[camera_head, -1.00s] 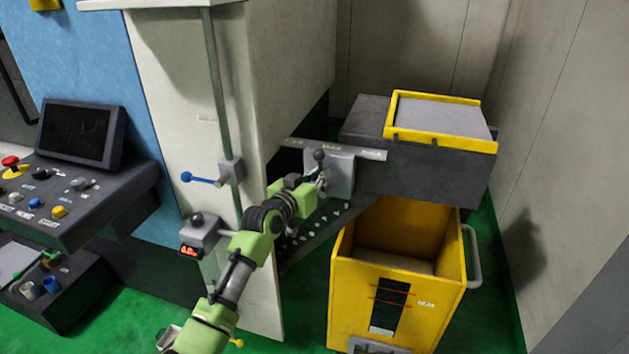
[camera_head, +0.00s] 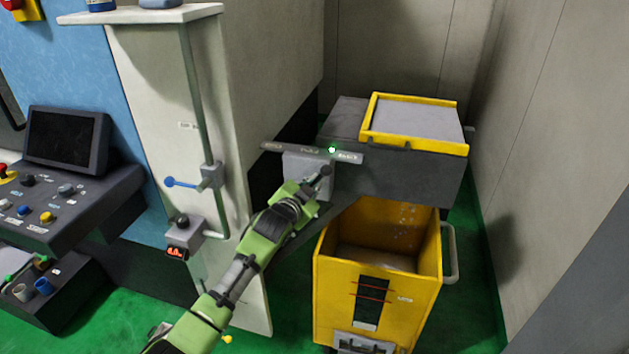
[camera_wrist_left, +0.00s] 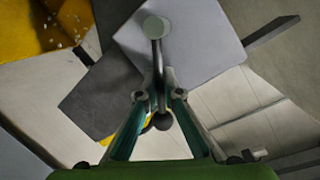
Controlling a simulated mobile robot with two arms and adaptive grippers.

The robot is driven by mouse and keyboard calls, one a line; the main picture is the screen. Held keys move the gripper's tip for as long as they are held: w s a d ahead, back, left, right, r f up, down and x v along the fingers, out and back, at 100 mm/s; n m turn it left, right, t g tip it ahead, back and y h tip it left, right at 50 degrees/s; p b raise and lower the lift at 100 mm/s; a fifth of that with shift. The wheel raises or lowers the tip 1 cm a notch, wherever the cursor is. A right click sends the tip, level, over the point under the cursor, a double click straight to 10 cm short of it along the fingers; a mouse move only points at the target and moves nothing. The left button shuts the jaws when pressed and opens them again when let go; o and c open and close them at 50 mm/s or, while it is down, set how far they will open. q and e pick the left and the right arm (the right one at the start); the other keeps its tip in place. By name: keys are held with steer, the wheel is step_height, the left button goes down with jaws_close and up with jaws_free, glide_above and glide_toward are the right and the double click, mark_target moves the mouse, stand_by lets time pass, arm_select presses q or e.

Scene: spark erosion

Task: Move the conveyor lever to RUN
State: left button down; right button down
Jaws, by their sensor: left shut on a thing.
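The conveyor lever (camera_wrist_left: 157,65) is a thin metal rod with a dark ball knob, rising from a round pivot on a grey box (camera_head: 296,163). A label strip (camera_head: 285,149) runs along the top of this box; its words are too small to read. In the head view the lever's end leans to the right, towards the strip's right label. A green light (camera_head: 332,149) glows on the strip. My left gripper (camera_head: 318,182) is shut on the lever near its knob, and the left wrist view shows its fingers (camera_wrist_left: 160,100) on either side of the rod. My right gripper is not in view.
A yellow bin (camera_head: 335,290) stands below the dark conveyor end (camera_head: 400,172), with pale specks inside. A yellow-framed tray (camera_head: 415,117) sits on top. At the left are a blue-handled valve (camera_head: 182,182) and a control panel (camera_head: 55,205). Green floor shows around the bin.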

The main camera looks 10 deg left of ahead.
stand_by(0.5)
arm_select(q)
steer(key=c, duration=2.2)
jaws_free()
steer(key=shift+d+f, duration=0.1)
steer(key=shift+s, duration=0.1)
steer(key=v, duration=1.2)
